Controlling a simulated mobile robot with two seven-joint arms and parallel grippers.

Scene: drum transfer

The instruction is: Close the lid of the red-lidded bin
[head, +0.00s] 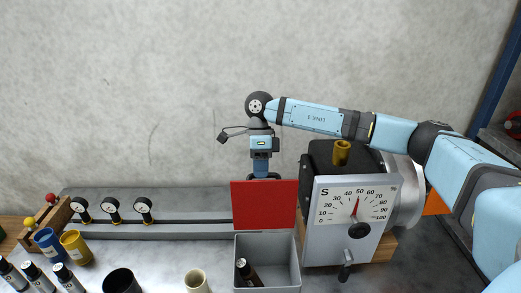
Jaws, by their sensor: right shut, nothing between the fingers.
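The grey bin (267,246) stands at the lower centre of the head view. Its red lid (264,205) stands upright, open, at the bin's back edge. A dark bottle (248,272) leans inside the bin. My right arm reaches in from the right, over the dial machine. My right gripper (263,176) points down just behind the top edge of the lid, which hides its fingertips; I cannot tell whether it touches the lid. It is shut and empty. My left gripper is not in view.
A machine with a dial (351,203) stands close right of the bin. A grey rail with several gauges (112,206) runs along the wall at left. A yellow cup (75,246), a blue cup (48,243), a black cup (122,281) and a cream cup (196,281) stand left.

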